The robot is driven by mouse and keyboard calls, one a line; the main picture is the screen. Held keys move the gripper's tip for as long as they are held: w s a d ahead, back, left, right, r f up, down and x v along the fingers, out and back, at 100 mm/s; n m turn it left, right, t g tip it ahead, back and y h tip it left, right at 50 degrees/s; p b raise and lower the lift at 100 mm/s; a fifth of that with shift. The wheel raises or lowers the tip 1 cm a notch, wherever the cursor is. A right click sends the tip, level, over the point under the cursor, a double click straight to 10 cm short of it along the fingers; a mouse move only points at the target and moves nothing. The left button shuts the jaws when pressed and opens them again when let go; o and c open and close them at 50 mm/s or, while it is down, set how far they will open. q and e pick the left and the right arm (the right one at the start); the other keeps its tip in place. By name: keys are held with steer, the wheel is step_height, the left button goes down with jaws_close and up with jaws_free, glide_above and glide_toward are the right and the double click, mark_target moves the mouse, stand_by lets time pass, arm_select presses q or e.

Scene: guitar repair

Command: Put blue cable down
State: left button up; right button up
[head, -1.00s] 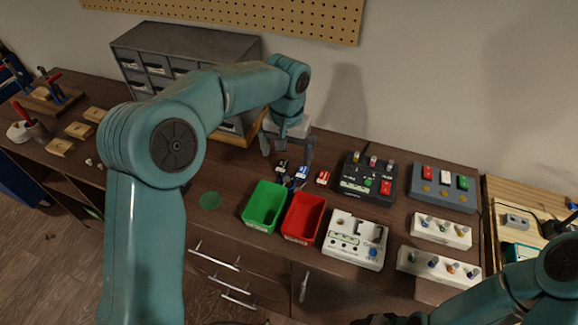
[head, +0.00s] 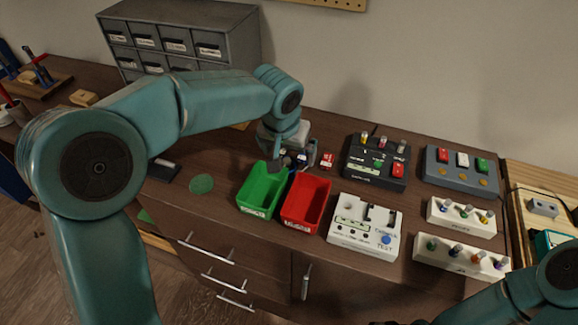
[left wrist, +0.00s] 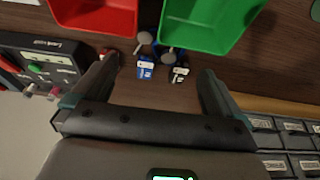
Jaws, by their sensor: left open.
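A small blue piece with a white label (left wrist: 146,67), which looks like the blue cable's, lies on the brown bench in the left wrist view. A black piece with a white label (left wrist: 180,73) lies beside it, and a red one (left wrist: 110,58) lies on the other side. Grey round ends show near the bins. My left gripper (head: 288,160) is just behind the green and red bins in the head view. The left wrist view shows its fingers (left wrist: 158,72) open, spread around the blue and black pieces, with nothing gripped. My right gripper is out of view.
A green bin (head: 262,191) and a red bin (head: 306,202) stand close in front of my left gripper. A white tester box (head: 365,227), a black pedal (head: 377,162) and a grey pedal (head: 461,170) stand to the right. Grey drawers (head: 177,40) stand at the back left.

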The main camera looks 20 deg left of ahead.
mark_target(290, 163)
arm_select(q)
steer(key=shift+f, duration=0.65)
steer(key=x, duration=0.4)
steer(key=shift+w+f, duration=0.1)
steer(key=shift+f, duration=0.1)
steer(key=c, duration=1.1)
step_height(290, 163, up, 20)
steer(key=p, duration=0.2)
steer(key=shift+p, duration=0.35)
